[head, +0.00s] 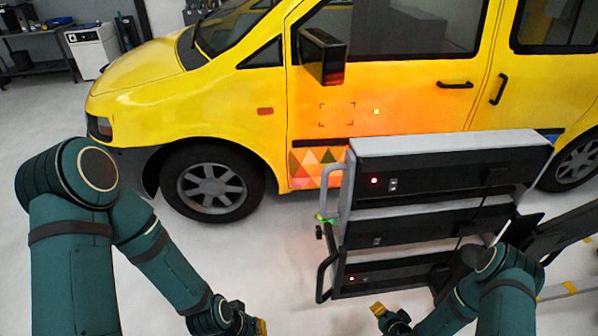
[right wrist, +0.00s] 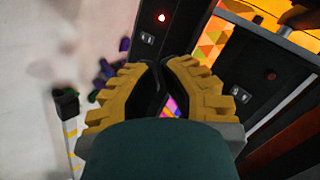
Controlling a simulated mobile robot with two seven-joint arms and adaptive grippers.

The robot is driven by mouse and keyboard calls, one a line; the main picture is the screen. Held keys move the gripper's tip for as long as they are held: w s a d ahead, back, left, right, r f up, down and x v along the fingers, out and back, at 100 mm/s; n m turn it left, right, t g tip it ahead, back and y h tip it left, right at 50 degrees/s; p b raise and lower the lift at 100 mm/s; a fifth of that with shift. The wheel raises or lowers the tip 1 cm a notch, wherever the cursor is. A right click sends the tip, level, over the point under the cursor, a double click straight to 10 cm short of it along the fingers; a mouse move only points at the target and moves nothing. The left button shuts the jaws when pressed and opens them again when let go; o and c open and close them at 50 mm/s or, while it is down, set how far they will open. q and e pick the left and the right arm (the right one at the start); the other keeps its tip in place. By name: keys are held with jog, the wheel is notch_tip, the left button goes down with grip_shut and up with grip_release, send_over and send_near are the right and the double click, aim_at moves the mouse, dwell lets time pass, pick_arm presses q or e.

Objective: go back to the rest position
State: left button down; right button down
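My right gripper (head: 378,310) is low in the head view, in front of the lamp stand. In the right wrist view its yellow fingers (right wrist: 158,68) lean together with their tips nearly meeting. A small coloured patch shows between them; I cannot tell what it is. My left gripper (head: 258,326) is at the bottom edge, partly cut off, and its fingers are too small to read. A yellow van (head: 400,105) stands ahead with a patch of coloured triangle vinyl (head: 315,165) low on its door. The vinyl also shows in the right wrist view (right wrist: 212,38).
A three-panel heat lamp stand (head: 440,165) with red lights stands close ahead on the right, before the van, which glows orange. Its side handle (head: 330,195) sticks out left. A white cabinet (head: 92,48) stands far left. The floor (head: 270,270) left of the stand is clear.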

jog(key=s+a+r+n+g+y+b, duration=0.1)
jog(key=s+a+r+n+g+b, duration=0.4)
jog(key=s+a+r+n+g, duration=0.3)
jog(key=s+a+r, duration=0.4)
jog(key=s+a, duration=0.1)
jog(key=a, duration=0.3)
jog(key=shift+r+n+g, duration=0.2)
jog(key=shift+n+g, duration=0.2)
jog(key=shift+a, duration=0.1)
